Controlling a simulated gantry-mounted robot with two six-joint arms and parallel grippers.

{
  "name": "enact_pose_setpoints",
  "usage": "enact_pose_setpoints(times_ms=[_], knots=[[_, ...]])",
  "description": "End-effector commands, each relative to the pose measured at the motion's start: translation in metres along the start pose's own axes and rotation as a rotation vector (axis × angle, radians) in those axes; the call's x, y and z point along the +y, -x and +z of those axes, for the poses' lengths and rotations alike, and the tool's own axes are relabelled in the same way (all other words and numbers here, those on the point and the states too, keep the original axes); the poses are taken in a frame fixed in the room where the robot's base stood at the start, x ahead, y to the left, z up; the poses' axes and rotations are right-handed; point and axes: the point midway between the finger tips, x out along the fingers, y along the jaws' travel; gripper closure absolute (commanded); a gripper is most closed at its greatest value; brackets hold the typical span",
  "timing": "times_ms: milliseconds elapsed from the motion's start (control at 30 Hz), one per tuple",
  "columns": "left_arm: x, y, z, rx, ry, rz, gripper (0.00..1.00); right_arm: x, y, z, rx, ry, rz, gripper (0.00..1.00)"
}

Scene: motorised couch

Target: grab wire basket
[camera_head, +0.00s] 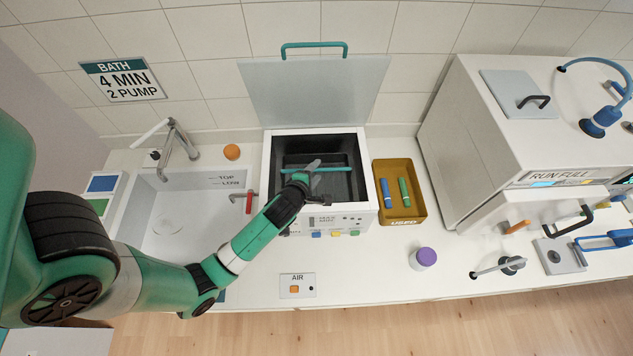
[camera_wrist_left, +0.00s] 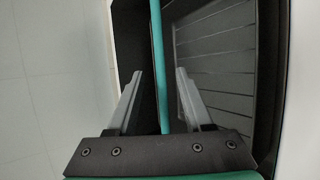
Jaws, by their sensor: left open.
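The wire basket (camera_head: 308,158) sits dark inside the open bath and has a green bar handle (camera_head: 335,169) across its top. My left gripper (camera_head: 312,166) reaches down to the handle's left part, which it and the arm partly hide. In the left wrist view, the gripper (camera_wrist_left: 160,73) is open, with one finger on each side of the green handle (camera_wrist_left: 157,40). Gaps show between the handle and both fingers. Dark slats (camera_wrist_left: 213,65) lie below on the right. My right gripper is not in view.
The bath's lid (camera_head: 315,95) stands raised behind it. A sink with a tap (camera_head: 180,140) is at left. A yellow tray (camera_head: 402,215) with blue and green items is close at right. A purple-capped jar (camera_head: 424,258) stands in front.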

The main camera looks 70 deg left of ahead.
Motion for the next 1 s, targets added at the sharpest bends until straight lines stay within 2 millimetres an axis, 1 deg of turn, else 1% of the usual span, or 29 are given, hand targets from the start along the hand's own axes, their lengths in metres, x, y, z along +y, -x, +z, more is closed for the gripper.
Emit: enact_pose_setpoints(times_ms=[233,433,533,633,800,867,1000], knots=[[0.0,-0.01,0.0,0.0,0.0,0.0,0.49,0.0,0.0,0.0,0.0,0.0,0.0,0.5],[-0.001,-0.041,0.001,0.001,0.0,-0.001,0.49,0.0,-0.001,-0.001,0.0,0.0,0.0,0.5],[-0.002,-0.052,0.001,0.001,0.0,0.0,0.49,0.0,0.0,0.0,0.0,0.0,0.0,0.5],[-0.001,-0.057,0.001,0.0,0.0,0.001,0.49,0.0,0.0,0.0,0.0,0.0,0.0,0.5],[-0.001,-0.056,0.002,-0.001,0.0,0.001,0.49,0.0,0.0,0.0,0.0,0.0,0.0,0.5],[-0.001,-0.056,0.002,-0.001,0.0,0.001,0.58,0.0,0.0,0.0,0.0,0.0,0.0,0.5],[-0.002,-0.056,0.002,-0.001,0.0,0.0,0.83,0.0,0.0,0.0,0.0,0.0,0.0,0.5]])
